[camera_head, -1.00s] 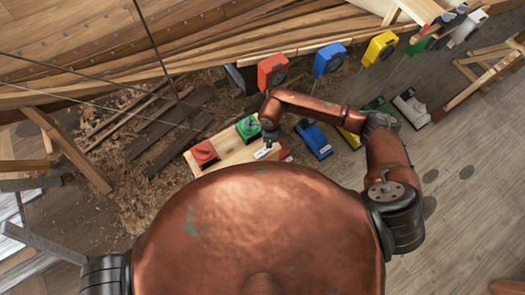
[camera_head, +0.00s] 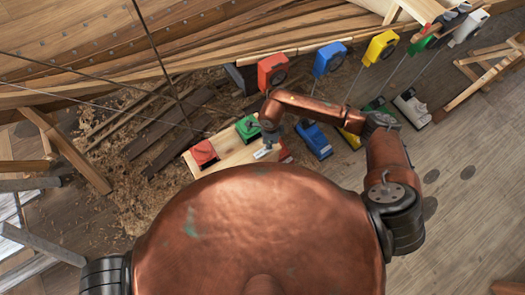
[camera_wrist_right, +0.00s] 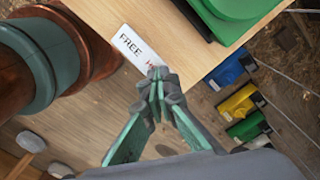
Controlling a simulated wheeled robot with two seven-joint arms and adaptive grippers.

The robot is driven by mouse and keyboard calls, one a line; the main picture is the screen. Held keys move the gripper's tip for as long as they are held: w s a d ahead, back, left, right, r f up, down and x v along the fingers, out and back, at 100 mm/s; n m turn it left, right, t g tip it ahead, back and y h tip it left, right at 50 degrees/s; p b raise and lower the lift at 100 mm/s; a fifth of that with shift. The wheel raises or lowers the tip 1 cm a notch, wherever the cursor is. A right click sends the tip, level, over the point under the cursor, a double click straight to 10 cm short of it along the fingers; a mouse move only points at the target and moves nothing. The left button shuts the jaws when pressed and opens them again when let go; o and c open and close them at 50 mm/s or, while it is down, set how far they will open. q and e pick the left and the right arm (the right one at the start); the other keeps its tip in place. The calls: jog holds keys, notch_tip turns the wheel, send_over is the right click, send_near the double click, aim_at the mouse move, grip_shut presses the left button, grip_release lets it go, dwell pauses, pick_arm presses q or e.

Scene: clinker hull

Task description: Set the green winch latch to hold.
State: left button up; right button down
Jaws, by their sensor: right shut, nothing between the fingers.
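The green winch latch (camera_head: 248,127) stands on a pale wooden board, beside a red unit (camera_head: 205,153). In the right wrist view, only part of its green housing (camera_wrist_right: 240,18) shows at the top. A white label (camera_wrist_right: 130,43) on the board reads FREE; a red word starting with H is partly covered by my fingers. My right gripper (camera_wrist_right: 158,82) is shut and empty, its tips over the label and apart from the green housing in the picture. In the head view my right arm reaches to the right side of the latch. The latch's lever position cannot be made out. My left gripper is out of view.
Blue (camera_head: 314,139), yellow and green blocks lie on the floor to the right. Thin lines run among them. Wood scraps and shavings cover the floor at left.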

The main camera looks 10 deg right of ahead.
jog(key=shift+f+b, duration=0.4)
jog(key=shift+f, duration=0.1)
jog(key=shift+r, duration=0.15)
jog(key=shift+r+p, duration=1.9)
jog(key=shift+r, duration=1.5)
